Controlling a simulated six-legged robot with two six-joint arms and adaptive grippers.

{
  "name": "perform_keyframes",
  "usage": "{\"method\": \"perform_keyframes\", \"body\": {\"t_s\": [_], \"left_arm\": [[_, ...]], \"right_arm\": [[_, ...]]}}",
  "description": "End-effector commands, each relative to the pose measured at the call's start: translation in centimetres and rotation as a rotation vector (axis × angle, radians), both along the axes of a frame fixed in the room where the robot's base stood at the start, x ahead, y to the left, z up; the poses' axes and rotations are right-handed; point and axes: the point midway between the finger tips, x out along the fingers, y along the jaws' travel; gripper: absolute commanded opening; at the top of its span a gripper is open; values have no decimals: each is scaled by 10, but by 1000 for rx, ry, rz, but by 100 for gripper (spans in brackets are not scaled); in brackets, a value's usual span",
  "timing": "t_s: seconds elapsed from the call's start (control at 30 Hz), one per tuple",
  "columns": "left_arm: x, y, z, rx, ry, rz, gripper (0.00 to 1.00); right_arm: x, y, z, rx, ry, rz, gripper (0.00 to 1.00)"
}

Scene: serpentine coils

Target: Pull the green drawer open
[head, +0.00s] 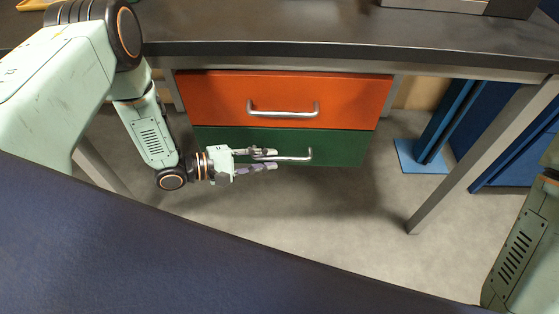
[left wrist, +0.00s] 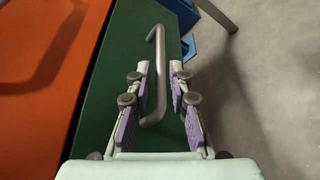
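The green drawer (head: 340,148) sits under the dark bench top, below an orange drawer, and looks closed. Its silver bar handle (head: 296,155) runs across its front. My left gripper (head: 273,159) is at the left part of this handle. In the left wrist view the handle (left wrist: 158,75) passes between the two purple-padded fingers (left wrist: 160,95), with the green drawer front (left wrist: 128,60) behind. The fingers are apart, with a visible gap to the right finger, so it is open around the handle. My right gripper is outside both views; only part of my right arm shows at the right edge.
The orange drawer (head: 350,92) with its own silver handle (head: 283,112) is just above. A grey table leg (head: 470,165) slants down at the right. A blue post (head: 445,120) stands on a blue base plate behind it. The grey floor (head: 330,210) before the drawers is clear.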

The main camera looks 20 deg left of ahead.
Motion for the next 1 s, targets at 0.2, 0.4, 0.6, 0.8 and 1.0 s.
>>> {"method": "perform_keyframes", "body": {"t_s": [0.2,0.4,0.6,0.8,1.0], "left_arm": [[15,-22,-7,1,-1,-3,21],[19,-29,-7,1,0,-2,21],[19,-30,-6,1,-1,-2,18],[19,-30,-7,1,-1,-2,1],[19,-29,-7,2,-1,-1,0]], "right_arm": [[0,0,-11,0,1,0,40],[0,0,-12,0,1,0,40],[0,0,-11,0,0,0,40],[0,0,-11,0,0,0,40],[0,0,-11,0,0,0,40]]}}
